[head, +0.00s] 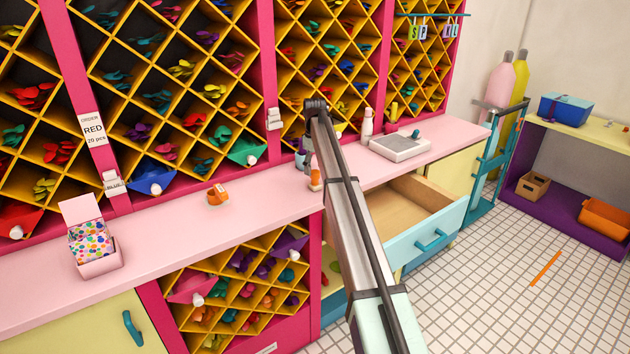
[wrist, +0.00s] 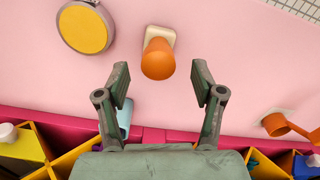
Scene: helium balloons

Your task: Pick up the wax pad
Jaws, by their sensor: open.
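A flat round grey tin with a yellow face (wrist: 84,28), which looks like the wax pad, lies on the pink counter at the upper left of the wrist view. I cannot pick it out in the head view, where my arm covers part of the counter. My gripper (wrist: 162,84) is open and empty, pointing down over the counter. The tin is outside the fingers, beyond the left one. An orange rounded object on a cream base (wrist: 158,58) stands just ahead of the gap between the fingertips; it also shows in the head view (head: 315,181) beside my gripper (head: 309,166).
An orange tape dispenser (head: 217,195) and a dotted box (head: 91,244) stand left on the counter. A white bottle (head: 367,127) and a pale scale-like device (head: 400,145) are to the right. Balloon racks rise behind; an open drawer (head: 437,236) juts out below.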

